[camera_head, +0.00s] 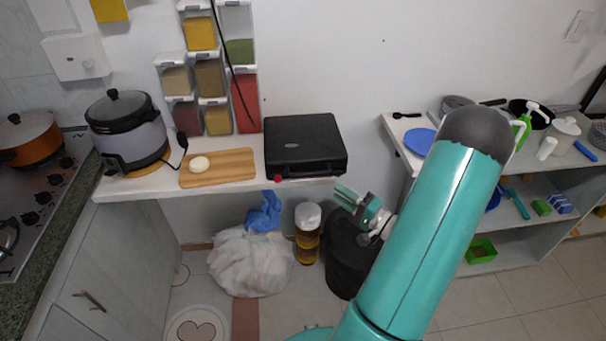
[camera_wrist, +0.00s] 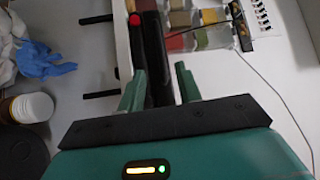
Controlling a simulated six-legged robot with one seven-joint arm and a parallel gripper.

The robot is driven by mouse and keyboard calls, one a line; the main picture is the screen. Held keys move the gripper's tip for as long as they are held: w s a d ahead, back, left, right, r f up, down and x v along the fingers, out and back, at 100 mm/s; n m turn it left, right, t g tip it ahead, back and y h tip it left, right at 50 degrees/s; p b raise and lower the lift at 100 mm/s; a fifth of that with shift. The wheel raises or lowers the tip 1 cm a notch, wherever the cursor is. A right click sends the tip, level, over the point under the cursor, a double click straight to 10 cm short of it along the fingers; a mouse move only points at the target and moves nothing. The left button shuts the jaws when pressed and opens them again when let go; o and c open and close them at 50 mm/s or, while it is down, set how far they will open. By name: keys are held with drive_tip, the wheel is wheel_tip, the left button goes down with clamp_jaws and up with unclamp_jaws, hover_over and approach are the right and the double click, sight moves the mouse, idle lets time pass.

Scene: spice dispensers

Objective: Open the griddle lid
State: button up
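The black griddle (camera_head: 305,138) sits on the white counter against the wall, its lid down. A front handle (camera_head: 305,173) and a small red knob (camera_head: 278,179) show along its near side. In the wrist view the griddle's dark front (camera_wrist: 155,55) shows beyond the fingers, and the red knob (camera_wrist: 135,20) is near the top. My gripper (camera_head: 346,195) is in front of and slightly below the griddle's right front corner, apart from it in the head view. In the wrist view my gripper (camera_wrist: 160,82) has its two green fingers apart, with nothing held between them.
A cutting board (camera_head: 225,170) with a round white item and a rice cooker (camera_head: 126,130) are left of the griddle. Spice dispensers (camera_head: 208,75) hang above. A black bin (camera_head: 350,260) and white bag (camera_head: 250,262) stand below the counter. A shelf (camera_head: 400,150) is at right.

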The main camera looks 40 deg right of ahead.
sight(308, 174)
drive_tip(key=x, duration=1.2)
drive_tip(key=shift+c, duration=0.2)
clamp_jaws()
